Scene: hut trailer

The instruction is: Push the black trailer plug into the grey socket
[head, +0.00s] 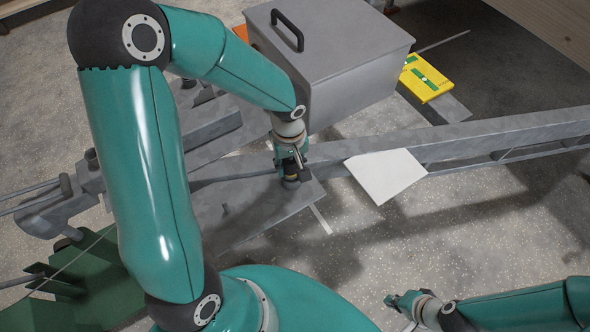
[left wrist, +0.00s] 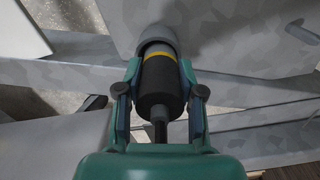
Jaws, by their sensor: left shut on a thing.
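The black trailer plug (left wrist: 158,97) is a dark cylinder with a yellow band and a thin cable at its near end. My left gripper (left wrist: 160,92) is shut around it, one finger on each side. The plug's far end meets the grey socket (left wrist: 157,31) in line with it, and the yellow band shows just outside the rim. How deep it sits inside is hidden. In the head view my left gripper (head: 291,170) points down at the drawbar plate, and the plug is small and partly covered there. My right gripper (head: 400,306) looks open and empty at the lower right.
A grey lidded box (head: 335,50) stands close behind the left gripper. The trailer's grey beam (head: 470,132) runs to the right, with a white panel (head: 384,175) against it. A yellow case (head: 426,78) lies beyond. The speckled floor at the front right is mostly clear.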

